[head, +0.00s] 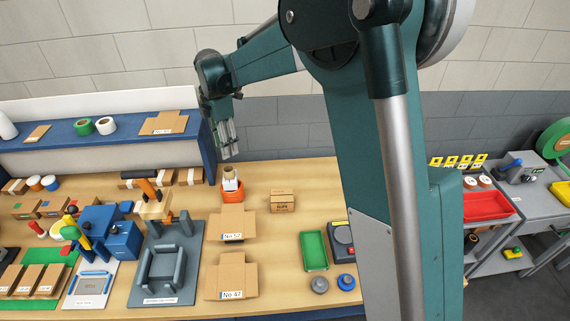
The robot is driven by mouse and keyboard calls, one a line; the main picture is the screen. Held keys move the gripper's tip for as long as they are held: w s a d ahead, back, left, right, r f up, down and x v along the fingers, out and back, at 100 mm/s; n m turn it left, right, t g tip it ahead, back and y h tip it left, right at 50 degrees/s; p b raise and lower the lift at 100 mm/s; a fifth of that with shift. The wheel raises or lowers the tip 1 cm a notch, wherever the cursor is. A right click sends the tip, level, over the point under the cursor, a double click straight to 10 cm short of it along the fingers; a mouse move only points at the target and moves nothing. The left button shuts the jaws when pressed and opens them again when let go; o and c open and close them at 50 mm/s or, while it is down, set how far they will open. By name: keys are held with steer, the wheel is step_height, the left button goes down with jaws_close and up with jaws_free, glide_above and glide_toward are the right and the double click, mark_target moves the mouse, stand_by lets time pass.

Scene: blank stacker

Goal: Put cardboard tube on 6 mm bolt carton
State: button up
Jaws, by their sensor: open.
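A small brown carton (282,201) with a dark printed label stands on the wooden table, right of the middle; it looks like the 6 mm bolt carton, but the print is too small to read. A tan, tube-like piece (229,173) shows above a white part in an orange holder left of the carton; it may be the cardboard tube, though I cannot tell for sure. My gripper (229,143) hangs above the orange holder, fingers pointing down, open and apart from the tan piece. The carton is clear of my gripper.
Open cardboard boxes marked No 52 (232,224) and No 47 (231,276) stand in front. A green tray (314,251) lies to the right; a grey fixture (166,264) stands to the left. The tabletop around the small carton is free.

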steer(key=shift+d, duration=0.1)
steer(key=s+d+r+m+t, duration=0.2)
steer(key=s+d+r+m, duration=0.4)
steer(key=s+d, duration=0.3)
steer(key=s+d+r+m+t, duration=0.1)
steer(key=s+d+r+m, duration=0.5)
steer(key=d, duration=0.6)
steer(key=s+d+f+m+t, duration=0.1)
steer(key=s+d+m+t, duration=0.1)
steer(key=s+d+m, duration=0.4)
steer(key=s+d+f+m+t, duration=0.2)
steer(key=s+d+m, duration=0.4)
steer(key=s, duration=1.1)
steer(key=d, duration=0.2)
steer(key=shift+s+d+f+m, duration=0.15)
steer(key=shift+d+f+m, duration=0.15)
steer(key=shift+d+m, duration=0.1)
